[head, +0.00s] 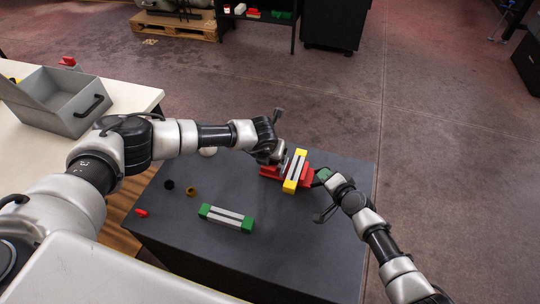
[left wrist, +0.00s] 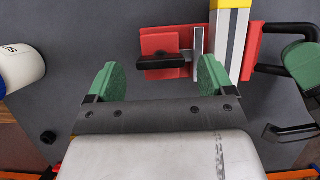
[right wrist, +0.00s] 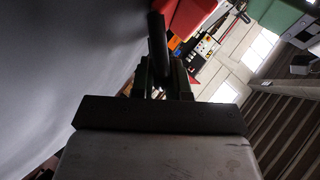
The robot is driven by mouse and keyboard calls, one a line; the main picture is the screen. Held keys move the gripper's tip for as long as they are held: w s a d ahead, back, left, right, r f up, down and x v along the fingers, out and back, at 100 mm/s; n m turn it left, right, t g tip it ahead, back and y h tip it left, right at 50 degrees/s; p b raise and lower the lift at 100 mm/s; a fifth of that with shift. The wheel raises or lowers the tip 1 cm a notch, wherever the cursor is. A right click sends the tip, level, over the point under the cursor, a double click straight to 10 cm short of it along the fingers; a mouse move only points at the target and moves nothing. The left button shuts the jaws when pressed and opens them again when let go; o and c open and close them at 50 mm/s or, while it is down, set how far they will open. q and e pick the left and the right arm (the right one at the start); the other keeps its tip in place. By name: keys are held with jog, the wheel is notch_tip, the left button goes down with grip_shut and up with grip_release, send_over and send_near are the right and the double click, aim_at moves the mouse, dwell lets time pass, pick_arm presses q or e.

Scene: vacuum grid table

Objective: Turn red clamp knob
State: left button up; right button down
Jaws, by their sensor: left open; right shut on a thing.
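The red clamp (head: 307,178) stands on the dark table, around a grey bar with yellow ends (head: 295,172). In the left wrist view, a black knob or lever (left wrist: 160,61) lies over the red block (left wrist: 160,41) at the clamp's left. My left gripper (head: 269,157) is open and empty; its green fingers (left wrist: 158,80) are close to that knob, one at each side. My right gripper (head: 321,177) is at the clamp's right side. In the right wrist view it (right wrist: 162,80) is shut on a dark rod (right wrist: 157,45), seemingly the clamp's black handle (left wrist: 284,31). The exact contact is shadowed.
A green-ended grey bar (head: 227,217) lies at the front of the table (head: 310,250). A black ring (head: 169,185), a yellow ring (head: 191,191) and a red piece (head: 141,212) are at the left. A grey bin (head: 75,100) stands on the white table.

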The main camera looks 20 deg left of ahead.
pick_arm(q)
jog(key=shift+x, duration=0.85)
jog(key=c, duration=0.9)
jog(key=shift+c, duration=0.2)
